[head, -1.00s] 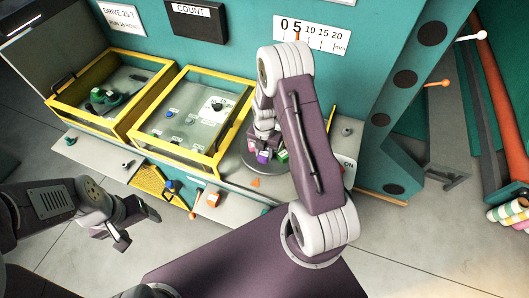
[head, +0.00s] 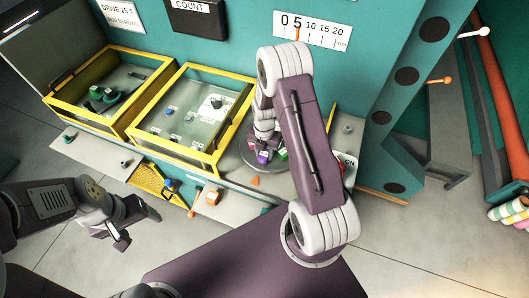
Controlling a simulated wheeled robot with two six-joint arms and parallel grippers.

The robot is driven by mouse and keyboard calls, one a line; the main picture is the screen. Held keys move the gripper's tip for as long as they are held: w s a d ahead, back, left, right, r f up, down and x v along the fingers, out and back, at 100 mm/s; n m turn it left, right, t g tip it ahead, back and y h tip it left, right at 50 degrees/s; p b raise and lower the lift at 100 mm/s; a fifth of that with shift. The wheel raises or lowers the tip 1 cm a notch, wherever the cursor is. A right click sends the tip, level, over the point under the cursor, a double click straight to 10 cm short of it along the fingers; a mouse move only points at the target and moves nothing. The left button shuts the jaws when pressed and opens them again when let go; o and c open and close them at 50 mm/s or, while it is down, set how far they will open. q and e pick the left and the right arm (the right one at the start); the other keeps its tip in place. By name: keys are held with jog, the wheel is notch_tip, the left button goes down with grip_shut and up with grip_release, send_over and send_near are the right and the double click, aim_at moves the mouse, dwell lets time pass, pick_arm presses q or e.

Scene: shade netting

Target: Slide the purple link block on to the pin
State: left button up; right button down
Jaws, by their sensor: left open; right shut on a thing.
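The purple link block (head: 263,157) is small in the head view, low over or on a round grey plate (head: 247,165) at the bench front. My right gripper (head: 263,146) reaches down there from behind my own arm and is shut on the block; the fingertips are small and partly hidden. A green block (head: 281,153) is close on its right. I cannot make out the pin; my arm covers part of the plate. My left gripper (head: 137,227) is open and empty, over the floor at the lower left, well away from the plate.
A teal upright (head: 395,150) stands on the right.

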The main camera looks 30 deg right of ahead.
aim_at(265, 153)
jog(key=shift+f, duration=0.2)
jog(key=c, duration=0.9)
grip_release()
notch_tip(265, 153, up, 9)
jog(key=shift+r+b, duration=0.15)
jog(key=shift+b, duration=0.9)
